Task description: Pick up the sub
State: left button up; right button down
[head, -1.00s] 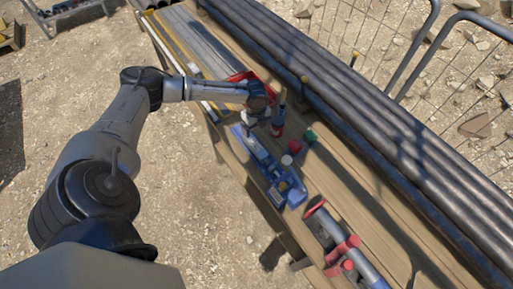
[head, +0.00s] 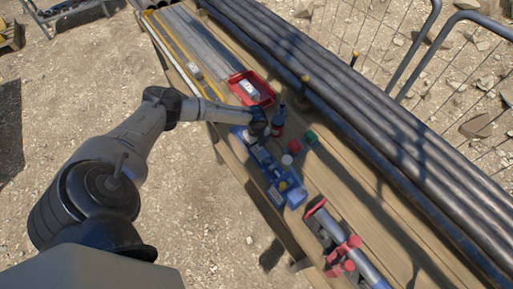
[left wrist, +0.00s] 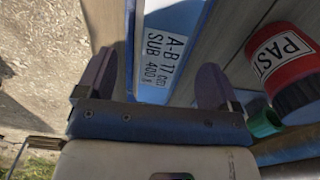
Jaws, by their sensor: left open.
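A blue tray (head: 294,198) lies on the bench in the head view, with grey and blue parts in it. My left gripper (head: 254,136) is over its far end, and its fingers are hard to make out there. In the left wrist view my left gripper (left wrist: 153,84) is open and empty. I cannot make out the sub's own body clearly. My right gripper is not in view.
A red box (head: 268,97) lies behind. Long pipes (head: 340,100) run along the right.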

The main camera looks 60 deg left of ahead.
pick_arm(q)
jog(key=shift+f, duration=0.8)
jog(key=c, duration=1.2)
jog(key=shift+c, duration=0.9)
jog(key=shift+r, duration=0.2)
